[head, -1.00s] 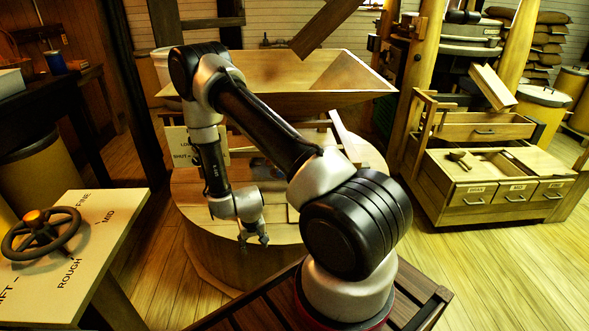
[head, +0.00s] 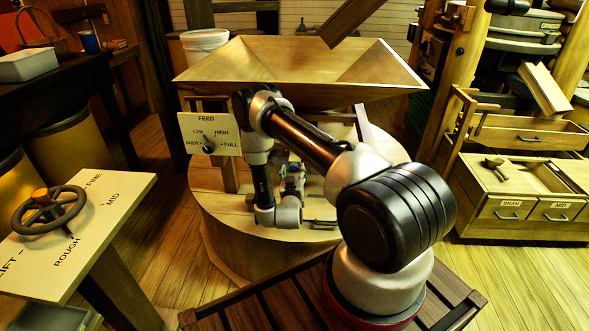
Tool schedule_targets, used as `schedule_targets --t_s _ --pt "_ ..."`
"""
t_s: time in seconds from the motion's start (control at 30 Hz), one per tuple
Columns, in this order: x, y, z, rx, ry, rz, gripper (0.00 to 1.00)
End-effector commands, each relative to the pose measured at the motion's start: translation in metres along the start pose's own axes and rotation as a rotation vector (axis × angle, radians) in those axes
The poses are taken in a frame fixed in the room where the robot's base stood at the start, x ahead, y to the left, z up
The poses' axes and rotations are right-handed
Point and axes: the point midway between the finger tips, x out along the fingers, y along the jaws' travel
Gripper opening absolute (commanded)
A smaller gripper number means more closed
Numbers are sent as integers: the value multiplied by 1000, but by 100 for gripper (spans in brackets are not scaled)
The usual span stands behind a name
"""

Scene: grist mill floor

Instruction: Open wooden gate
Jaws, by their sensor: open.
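A wooden hopper (head: 230,70) stands open-topped over the round wooden millstone casing (head: 225,205). I cannot pick out the wooden gate with certainty; the area under the hopper is partly hidden by my arm. My gripper (head: 294,178) is below the hopper's front, above the casing top, pointing away from me. It is small and dark in the head view, with its jaws open and nothing seen between them. A pale slanted board (head: 366,127) stands to the right of my arm under the hopper. I cannot tell whether the gripper touches anything.
A feed panel (head: 226,134) with a dark knob stands left of my arm. A handwheel (head: 50,210) sits on a lettered board at the left. A drawer cabinet (head: 485,228) stands at the right. Floor (head: 180,240) is clear between the board and the casing.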

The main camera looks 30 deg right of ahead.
Motion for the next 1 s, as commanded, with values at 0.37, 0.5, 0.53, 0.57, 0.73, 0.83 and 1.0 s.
schedule_targets --t_s 0.37,0.5,0.53,0.57,0.73,0.83,1.0 --pt "30 0 0 0 -2 -1 55" --pt "30 0 0 0 -2 -1 55" --pt "30 0 0 0 -2 -1 53" --pt "30 0 0 0 -2 -1 48" --pt "30 0 0 0 -2 -1 17" --pt "30 0 0 0 -2 -1 0" --pt "30 0 0 0 -2 -1 0"
